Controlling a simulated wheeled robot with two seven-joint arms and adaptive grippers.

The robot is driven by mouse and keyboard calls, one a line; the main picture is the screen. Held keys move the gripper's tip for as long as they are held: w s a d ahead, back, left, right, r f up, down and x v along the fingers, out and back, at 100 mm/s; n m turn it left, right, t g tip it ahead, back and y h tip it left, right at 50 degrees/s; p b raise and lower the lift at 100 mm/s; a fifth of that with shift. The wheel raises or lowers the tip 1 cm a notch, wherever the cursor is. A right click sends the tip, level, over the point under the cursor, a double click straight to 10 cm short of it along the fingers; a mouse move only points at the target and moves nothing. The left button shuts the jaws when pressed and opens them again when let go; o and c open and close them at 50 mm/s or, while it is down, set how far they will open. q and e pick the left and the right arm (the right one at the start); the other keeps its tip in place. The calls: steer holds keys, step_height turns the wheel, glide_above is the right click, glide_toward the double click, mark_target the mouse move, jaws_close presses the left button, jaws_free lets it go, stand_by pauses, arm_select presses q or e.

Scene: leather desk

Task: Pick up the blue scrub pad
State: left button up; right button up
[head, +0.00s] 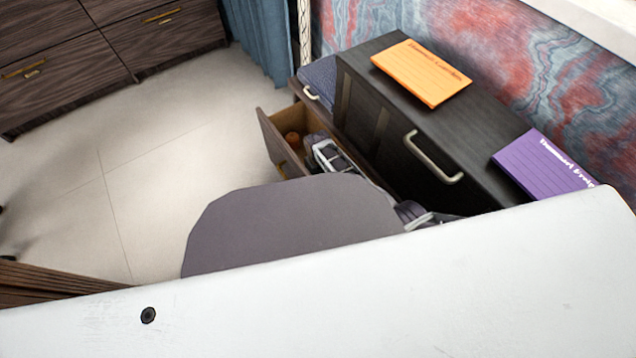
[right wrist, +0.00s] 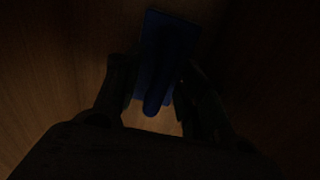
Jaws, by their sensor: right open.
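The blue scrub pad (right wrist: 172,32) shows in the right wrist view, in a dark wooden space. Its narrower part extends down between the fingers of my right gripper (right wrist: 156,88). The fingers stand apart on either side of it; the light is too dim to tell whether they touch it. In the head view, my right gripper (head: 328,156) reaches into an open drawer (head: 272,143), and the pad cannot be made out there. My left gripper is not in view.
A small orange object (head: 292,139) lies in the drawer. The drawer walls are close around my right gripper. A dark cabinet (head: 392,110) stands beside it, with an orange pad (head: 421,72) and a purple pad (head: 543,164) on top.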

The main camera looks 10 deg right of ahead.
mark_target(318, 176)
jaws_close()
steer(key=shift+r, duration=0.15)
stand_by(0.4)
